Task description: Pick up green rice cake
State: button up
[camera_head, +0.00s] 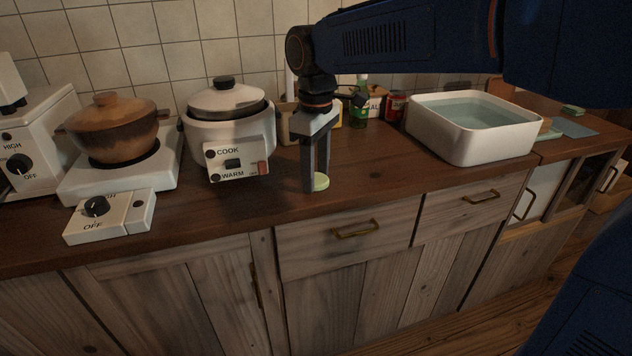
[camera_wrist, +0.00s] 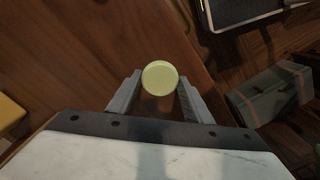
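The green rice cake (camera_head: 321,182) is a small, pale green round disc on the wooden counter, near its front edge. My gripper (camera_head: 313,186) points straight down at it, with the fingertips low by the counter. In the wrist view the rice cake (camera_wrist: 160,77) lies between the tips of my two fingers (camera_wrist: 159,82), one on each side. The fingers are apart, and narrow gaps seem to show beside the cake. Part of the cake is hidden behind a finger in the head view.
A white rice cooker (camera_head: 228,130) stands left of my gripper, with a brown pot (camera_head: 114,128) on a burner farther left. Bottles and cans (camera_head: 361,104) stand behind. A white water basin (camera_head: 474,140) is at the right. The counter (camera_head: 385,163) between is clear.

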jog(key=c, duration=0.3)
